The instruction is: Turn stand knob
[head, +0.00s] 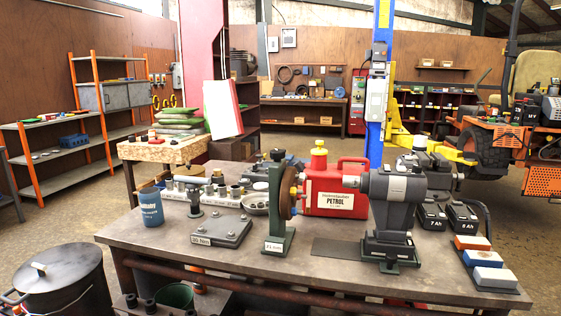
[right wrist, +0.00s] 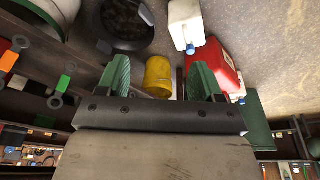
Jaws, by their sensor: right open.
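A green stand (head: 274,212) with a small label at its foot stands upright on the workbench (head: 335,268) in the head view. A brown round disc (head: 287,193) sits on its right side, with small yellow parts (head: 297,190) beside it. I cannot tell which of these is the knob. Neither of my grippers shows in the head view. My right gripper (right wrist: 160,83) shows in the right wrist view, its two green fingers wide apart with nothing held. A yellow cylinder (right wrist: 158,76) appears beyond the gap between them. The stand is not recognisable there.
A grey power tool (head: 393,200) stands close right of the stand, and a red petrol can (head: 335,188) behind it. A grey plate (head: 221,231) lies to the left, near a blue cup (head: 151,207). Batteries (head: 462,217) and coloured blocks (head: 488,258) are at the right.

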